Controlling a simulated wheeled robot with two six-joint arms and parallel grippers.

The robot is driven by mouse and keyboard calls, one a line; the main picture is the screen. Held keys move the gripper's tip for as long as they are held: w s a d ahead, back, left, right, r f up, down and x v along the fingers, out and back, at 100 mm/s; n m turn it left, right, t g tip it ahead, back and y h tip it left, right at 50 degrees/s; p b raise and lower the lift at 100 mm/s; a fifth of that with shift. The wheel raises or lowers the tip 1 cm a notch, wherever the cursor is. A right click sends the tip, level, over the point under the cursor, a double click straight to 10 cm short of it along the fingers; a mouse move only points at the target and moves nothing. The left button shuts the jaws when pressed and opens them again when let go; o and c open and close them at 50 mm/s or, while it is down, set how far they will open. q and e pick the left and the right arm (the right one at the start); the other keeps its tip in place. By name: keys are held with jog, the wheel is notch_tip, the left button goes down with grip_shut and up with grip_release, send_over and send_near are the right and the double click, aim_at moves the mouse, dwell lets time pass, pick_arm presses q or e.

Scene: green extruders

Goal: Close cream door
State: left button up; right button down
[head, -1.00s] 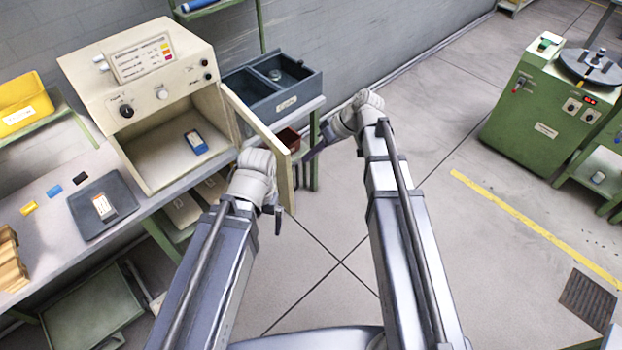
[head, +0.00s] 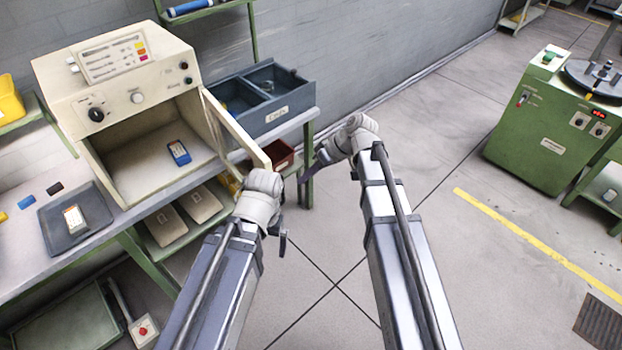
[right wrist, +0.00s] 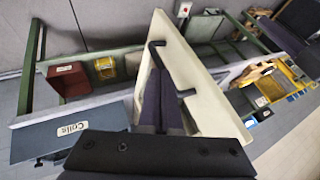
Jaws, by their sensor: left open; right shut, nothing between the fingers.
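The cream door (head: 236,132) stands open from the right side of the cream cabinet (head: 140,90), whose inside is visible. A small blue item (head: 179,152) lies inside. My left gripper (head: 281,238) is open, just below the door's free edge; its wrist hides the door's lower end, and I cannot tell whether it touches. My right gripper (head: 306,178) is shut and empty, to the right of the door. In the right wrist view the door (right wrist: 205,103) lies behind its closed dark fingers (right wrist: 160,60); contact is unclear.
A grey-blue divided bin (head: 262,100) stands on the bench right of the cabinet, with a dark red box (head: 279,155) below it. A dark tray (head: 74,221) lies on the bench at left. A green machine (head: 555,120) stands far right. The floor between is clear.

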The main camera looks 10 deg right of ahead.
jog(key=s+a+f+b, duration=0.1)
jog(key=a+f+b, duration=0.2)
jog(key=a, duration=0.3)
jog(key=shift+s+a+f, duration=0.25)
jog(key=shift+a+f, duration=0.05)
jog(key=shift+f, duration=0.2)
